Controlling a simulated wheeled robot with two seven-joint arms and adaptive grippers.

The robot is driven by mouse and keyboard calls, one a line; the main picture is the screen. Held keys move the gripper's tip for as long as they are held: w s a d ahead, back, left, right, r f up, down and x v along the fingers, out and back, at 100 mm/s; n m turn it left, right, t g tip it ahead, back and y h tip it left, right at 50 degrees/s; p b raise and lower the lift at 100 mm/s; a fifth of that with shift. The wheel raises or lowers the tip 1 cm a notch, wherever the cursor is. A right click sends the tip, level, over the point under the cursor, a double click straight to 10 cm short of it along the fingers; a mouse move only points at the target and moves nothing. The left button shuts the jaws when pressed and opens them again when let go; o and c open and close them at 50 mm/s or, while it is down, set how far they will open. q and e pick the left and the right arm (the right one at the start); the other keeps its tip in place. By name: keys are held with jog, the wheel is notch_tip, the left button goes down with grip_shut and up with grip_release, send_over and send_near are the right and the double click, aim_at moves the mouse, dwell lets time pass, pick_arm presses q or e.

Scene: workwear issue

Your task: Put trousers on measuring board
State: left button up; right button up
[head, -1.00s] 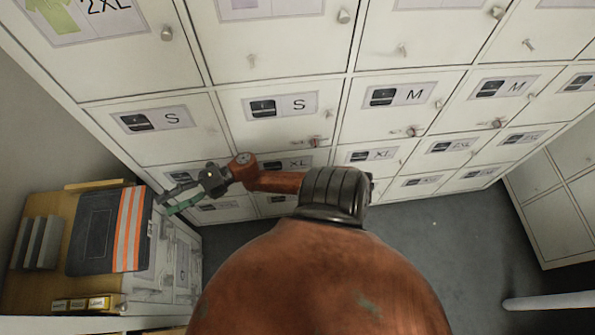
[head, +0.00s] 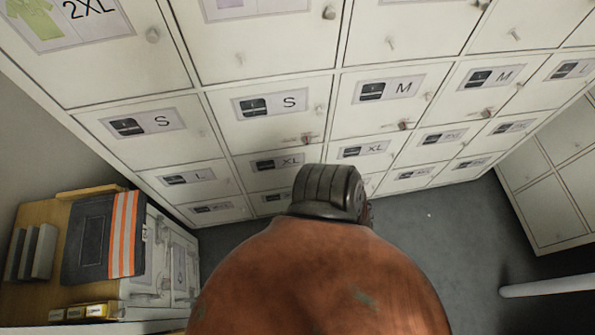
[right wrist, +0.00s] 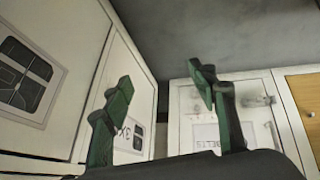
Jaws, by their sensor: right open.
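A dark folded garment (head: 90,240) with orange and pale stripes lies flat on a wooden top (head: 35,215) at the left of the head view. It may be the trousers; I cannot tell for sure. I cannot make out whether the wooden top is the measuring board. My right gripper (right wrist: 165,100) is open and empty in the right wrist view, its green fingers apart, with locker fronts and a white door beyond. In the head view it is hidden behind my own arm. My left gripper is not in view.
White lockers (head: 275,155) with size labels fill the back. A white cabinet (head: 180,265) with a handle stands next to the wooden top. Grey upright slabs (head: 30,252) and small yellow boxes (head: 82,312) sit beside the garment. Grey floor (head: 430,220) is clear at the right.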

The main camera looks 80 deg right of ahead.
jog(key=s+a+f+m+g, duration=0.1)
jog(key=s+f+g, duration=0.2)
jog(key=s, duration=1.1)
jog(key=s+a+f+m+g, duration=0.1)
jog(key=s+f+g, duration=0.2)
jog(key=s, duration=1.1)
notch_tip(320, 180, down, 4)
jog(key=shift+s+a+r+m, duration=0.15)
jog(key=shift+s+a+m, duration=0.15)
jog(key=shift+s+a, duration=0.05)
